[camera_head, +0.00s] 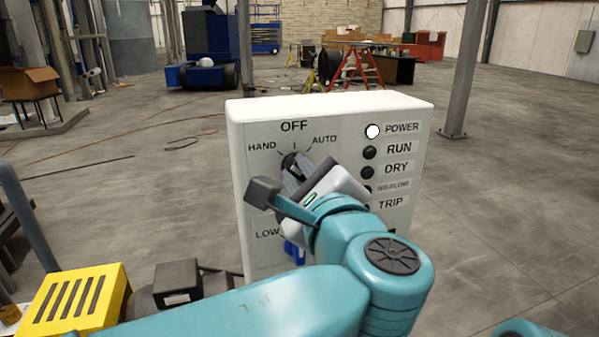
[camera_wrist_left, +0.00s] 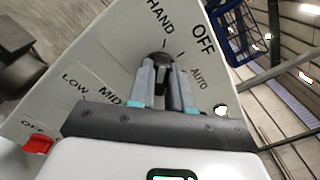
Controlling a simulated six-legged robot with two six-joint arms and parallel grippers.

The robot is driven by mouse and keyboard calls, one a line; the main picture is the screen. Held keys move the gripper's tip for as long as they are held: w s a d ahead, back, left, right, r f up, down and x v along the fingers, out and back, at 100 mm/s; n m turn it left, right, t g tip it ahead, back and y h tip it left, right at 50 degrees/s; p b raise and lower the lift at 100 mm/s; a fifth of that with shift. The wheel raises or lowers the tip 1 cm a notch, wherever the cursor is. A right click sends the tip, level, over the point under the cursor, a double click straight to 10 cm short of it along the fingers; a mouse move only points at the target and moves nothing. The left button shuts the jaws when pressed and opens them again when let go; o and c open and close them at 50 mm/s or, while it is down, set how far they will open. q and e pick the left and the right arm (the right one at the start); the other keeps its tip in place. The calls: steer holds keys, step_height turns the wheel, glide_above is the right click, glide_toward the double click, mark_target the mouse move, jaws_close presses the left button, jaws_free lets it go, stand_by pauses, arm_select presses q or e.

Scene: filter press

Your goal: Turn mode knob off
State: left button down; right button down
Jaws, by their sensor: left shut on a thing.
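The mode knob (camera_head: 288,160) is a dark round knob on the front of a white control panel (camera_head: 330,108), under the labels HAND, OFF and AUTO. My left gripper (camera_head: 294,170) is shut on this knob, with a grey finger on each side. In the left wrist view the black knob (camera_wrist_left: 163,62) shows between the fingertips (camera_wrist_left: 164,80). The gripper hides much of it, so I cannot tell which mark it points at. My right gripper is not in view.
A lit white POWER lamp (camera_head: 372,131) heads a column of dark lamps. A blue part (camera_head: 293,250) shows below the gripper near LOW. A red part (camera_wrist_left: 38,145) shows in the wrist view. A yellow slotted box (camera_head: 80,300) stands at lower left.

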arm_select(q)
steer(key=shift+w+a, duration=0.1)
steer(key=shift+w, duration=0.1)
steer(key=shift+s, duration=0.2)
steer(key=shift+w+d+r+m+p, duration=0.1)
steer(key=shift+d+m+p, duration=0.05)
steer(key=shift+m+p, duration=2)
steer(key=shift+d+r+m+p, duration=0.1)
steer(key=shift+m+p, duration=1.9)
steer(key=shift+m, duration=0.25)
steer(key=shift+f, duration=0.1)
steer(key=c, duration=1)
jaws_free()
steer(key=shift+c, duration=0.2)
